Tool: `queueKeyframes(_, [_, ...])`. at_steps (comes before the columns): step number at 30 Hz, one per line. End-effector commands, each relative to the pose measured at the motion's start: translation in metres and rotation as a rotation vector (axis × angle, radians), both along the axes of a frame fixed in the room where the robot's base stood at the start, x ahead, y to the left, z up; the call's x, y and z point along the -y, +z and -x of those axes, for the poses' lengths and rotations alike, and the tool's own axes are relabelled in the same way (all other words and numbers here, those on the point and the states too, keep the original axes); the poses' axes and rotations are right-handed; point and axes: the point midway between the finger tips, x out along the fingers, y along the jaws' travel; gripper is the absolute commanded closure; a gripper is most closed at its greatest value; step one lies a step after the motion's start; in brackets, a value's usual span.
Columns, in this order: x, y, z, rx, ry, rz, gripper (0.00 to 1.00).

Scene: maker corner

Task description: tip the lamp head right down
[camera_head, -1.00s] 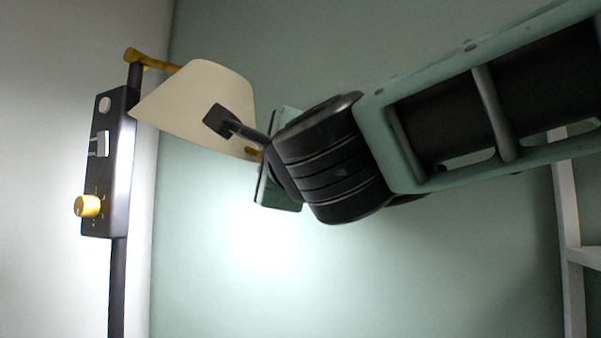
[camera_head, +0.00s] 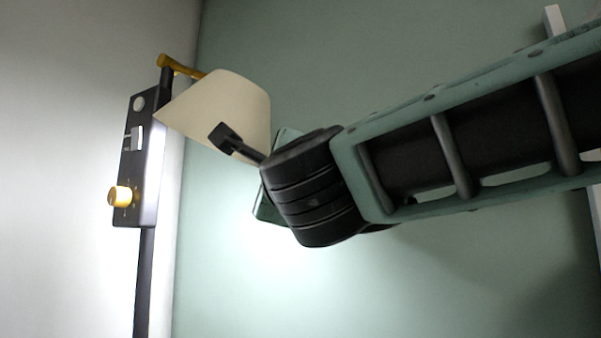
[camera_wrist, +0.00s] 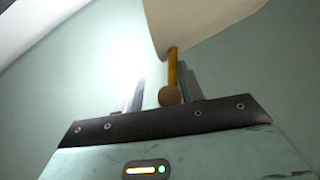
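The lamp has a cream shade (camera_head: 218,108) on a yellow arm (camera_head: 180,66) at the top of a dark post (camera_head: 145,280). The shade flares down to the left, its rim slanted. In the wrist view the shade (camera_wrist: 195,22) is at the top, and a yellow handle (camera_wrist: 173,70) with a round end sticks out from it towards me. My gripper (camera_wrist: 163,72) is open with the handle between its fingers, close to the right finger and with a gap on the left. In the head view a finger of my gripper (camera_head: 228,138) overlaps the shade's lower part; the handle is hidden there.
A dark control box (camera_head: 138,160) with a yellow knob (camera_head: 119,196) and a white switch is on the post, left of the shade. Pale green wall (camera_head: 350,60) lies behind. A white upright (camera_head: 554,20) shows at the far right. Room below the shade is clear.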

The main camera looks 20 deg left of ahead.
Motion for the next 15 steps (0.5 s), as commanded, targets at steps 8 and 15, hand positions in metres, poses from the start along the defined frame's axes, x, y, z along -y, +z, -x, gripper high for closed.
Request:
queueKeyframes(8, [0.004,0.002,0.002,0.004,-0.004,-0.005,0.62])
queueKeyframes(15, [0.026,-0.008,0.03,0.007,-0.004,-0.004,0.62])
